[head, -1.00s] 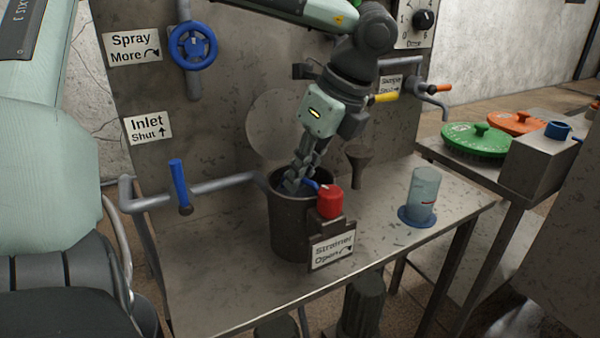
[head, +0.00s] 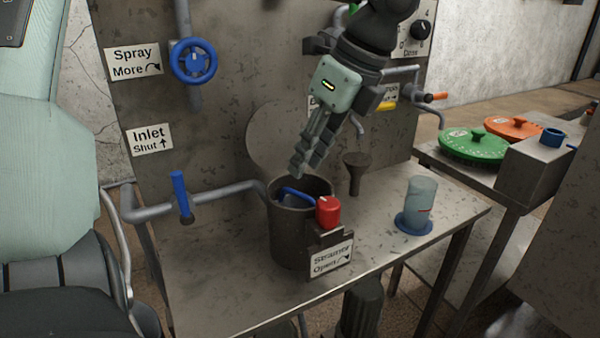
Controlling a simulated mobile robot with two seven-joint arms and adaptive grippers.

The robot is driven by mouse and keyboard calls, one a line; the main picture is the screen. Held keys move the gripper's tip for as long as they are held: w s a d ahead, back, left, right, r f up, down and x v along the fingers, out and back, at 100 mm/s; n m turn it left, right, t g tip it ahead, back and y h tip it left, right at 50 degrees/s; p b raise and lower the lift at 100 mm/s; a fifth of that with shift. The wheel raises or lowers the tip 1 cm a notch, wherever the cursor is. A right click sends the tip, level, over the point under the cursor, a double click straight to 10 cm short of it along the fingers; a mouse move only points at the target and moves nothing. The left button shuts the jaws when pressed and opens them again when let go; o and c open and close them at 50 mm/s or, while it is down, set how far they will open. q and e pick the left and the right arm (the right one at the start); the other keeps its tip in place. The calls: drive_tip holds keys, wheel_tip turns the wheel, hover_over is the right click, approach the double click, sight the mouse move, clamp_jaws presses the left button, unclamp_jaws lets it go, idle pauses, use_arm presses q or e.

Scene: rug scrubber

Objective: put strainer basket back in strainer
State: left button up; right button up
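The strainer (head: 288,240) is a dark metal pot standing on the steel table. Its round lid (head: 268,140) stands upright behind it. The strainer basket (head: 296,194) is inside the pot; its blue handle shows at the mouth, and the rest is hidden by the pot wall. I cannot tell how fully it is seated. My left gripper (head: 297,171) is just above the pot's mouth, apart from the handle and holding nothing visible. Its fingers overlap from this side, so their opening is unclear. My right gripper is out of view.
A red knob (head: 328,211) and a "Strainer Open" sign (head: 331,258) are at the pot's front. A funnel (head: 356,172) and a clear cup (head: 420,196) are to the right. A blue-handled inlet valve (head: 181,195) and pipe are to the left.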

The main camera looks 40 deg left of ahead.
use_arm(q)
drive_tip(key=s+v, duration=0.1)
drive_tip(key=v, duration=0.6)
drive_tip(key=shift+w, duration=0.55)
drive_tip(key=shift+s+d, duration=0.1)
